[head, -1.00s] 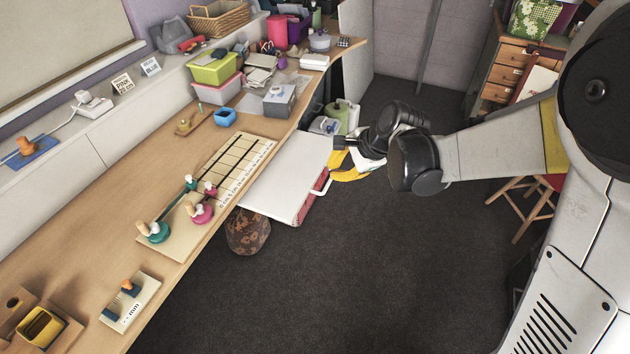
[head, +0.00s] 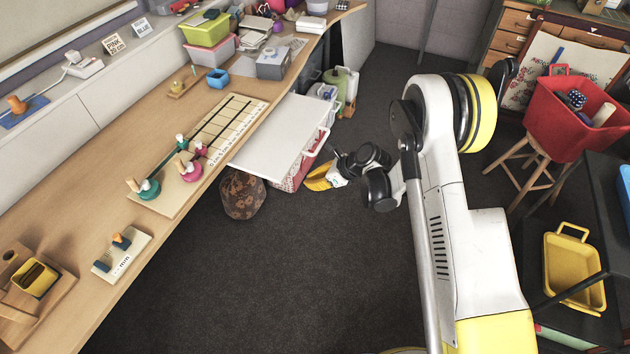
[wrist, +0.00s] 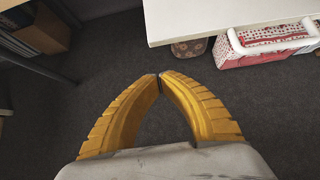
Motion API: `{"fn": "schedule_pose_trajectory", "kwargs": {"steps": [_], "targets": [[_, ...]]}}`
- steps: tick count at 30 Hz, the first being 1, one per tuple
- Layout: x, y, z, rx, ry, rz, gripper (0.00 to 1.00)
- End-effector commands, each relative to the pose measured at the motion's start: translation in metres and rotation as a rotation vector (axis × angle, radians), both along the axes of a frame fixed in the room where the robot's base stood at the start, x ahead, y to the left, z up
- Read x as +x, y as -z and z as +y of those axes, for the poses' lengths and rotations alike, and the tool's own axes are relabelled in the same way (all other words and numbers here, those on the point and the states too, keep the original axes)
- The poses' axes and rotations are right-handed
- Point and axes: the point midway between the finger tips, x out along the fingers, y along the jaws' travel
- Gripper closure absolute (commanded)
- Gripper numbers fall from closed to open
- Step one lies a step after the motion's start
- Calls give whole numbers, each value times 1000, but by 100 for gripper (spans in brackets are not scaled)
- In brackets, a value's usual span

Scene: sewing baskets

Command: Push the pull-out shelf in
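The pull-out shelf (head: 280,137) is a flat white board that sticks out from under the front edge of the wooden desk. Its near corner and edge also show at the top of the wrist view (wrist: 215,14). My gripper (head: 311,185) has yellow fingers and is beyond the shelf's outer side, over the dark floor, apart from the shelf. In the wrist view the fingertips (wrist: 159,76) meet with nothing between them, below and left of the shelf edge.
A red-and-white patterned basket (wrist: 262,50) with a white handle is under the shelf. A brown patterned round thing (head: 243,198) stands on the floor beside it. The desk (head: 75,230) runs along the left. A stool with a red bin (head: 575,125) is at right. Open carpet lies in front.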

Motion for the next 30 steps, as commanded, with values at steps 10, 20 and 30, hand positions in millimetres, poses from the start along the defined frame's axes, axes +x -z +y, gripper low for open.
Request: {"fn": "schedule_pose_trajectory", "kwargs": {"steps": [10,20,30], "targets": [[19,41,51,-1,-2,-2,100],[27,38,73,-1,0,-3,100],[27,37,74,-1,-1,-2,100]]}}
